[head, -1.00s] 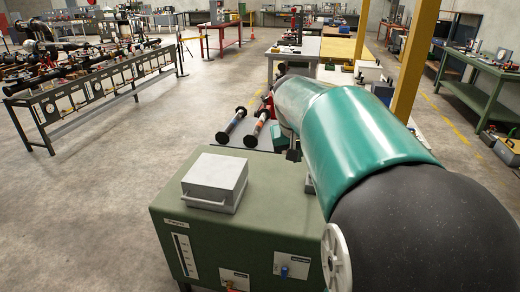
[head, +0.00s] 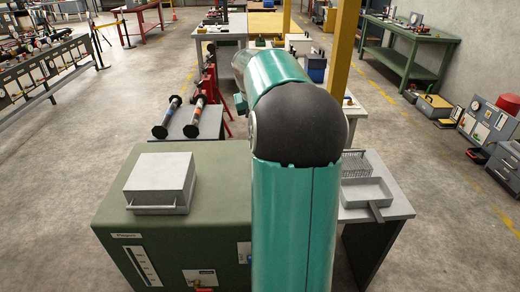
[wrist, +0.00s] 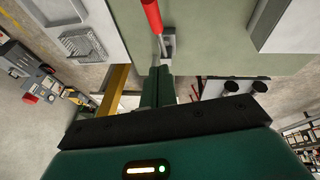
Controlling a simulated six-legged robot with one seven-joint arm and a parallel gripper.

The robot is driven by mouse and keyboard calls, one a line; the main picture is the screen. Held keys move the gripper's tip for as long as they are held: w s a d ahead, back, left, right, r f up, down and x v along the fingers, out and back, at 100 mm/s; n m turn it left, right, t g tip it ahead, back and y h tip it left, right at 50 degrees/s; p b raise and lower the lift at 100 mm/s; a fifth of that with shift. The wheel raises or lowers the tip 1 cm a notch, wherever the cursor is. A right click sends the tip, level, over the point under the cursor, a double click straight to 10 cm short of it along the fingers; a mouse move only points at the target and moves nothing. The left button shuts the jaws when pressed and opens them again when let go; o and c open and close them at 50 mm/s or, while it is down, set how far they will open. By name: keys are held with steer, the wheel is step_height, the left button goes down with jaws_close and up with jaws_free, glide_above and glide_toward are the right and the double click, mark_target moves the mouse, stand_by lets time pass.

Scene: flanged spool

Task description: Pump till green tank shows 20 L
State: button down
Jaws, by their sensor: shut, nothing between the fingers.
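The green tank (head: 215,185) stands at the front left in the head view, with a grey box on its lid. A white level strip (head: 142,265) is on its front; its reading is too small to tell. In the wrist view, the tank's green top (wrist: 215,30) lies beyond my gripper (wrist: 160,72). The gripper is shut and empty. A red lever (wrist: 152,14) rises from a grey bracket (wrist: 169,45) just beyond the fingertips; I cannot tell whether they touch it. My arm hides the lever and gripper in the head view.
The grey lidded box (head: 160,182) sits on the tank. A grey side table (head: 392,205) with a tray and wire basket stands to the right. Flanged spools (head: 168,118) lie on a dark table behind. A yellow post (head: 342,55) rises beyond.

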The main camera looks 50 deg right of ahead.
steer(key=x, duration=0.4)
steer(key=s+a+x, duration=0.1)
steer(key=x, duration=0.3)
steer(key=s+x, duration=0.1)
steer(key=x, duration=0.3)
steer(key=shift+s+a+f, duration=0.1)
steer(key=shift+a+f, duration=0.15)
steer(key=shift+f, duration=0.4)
steer(key=shift+s, duration=0.1)
steer(key=shift+a+f, duration=0.1)
steer(key=shift+f, duration=0.1)
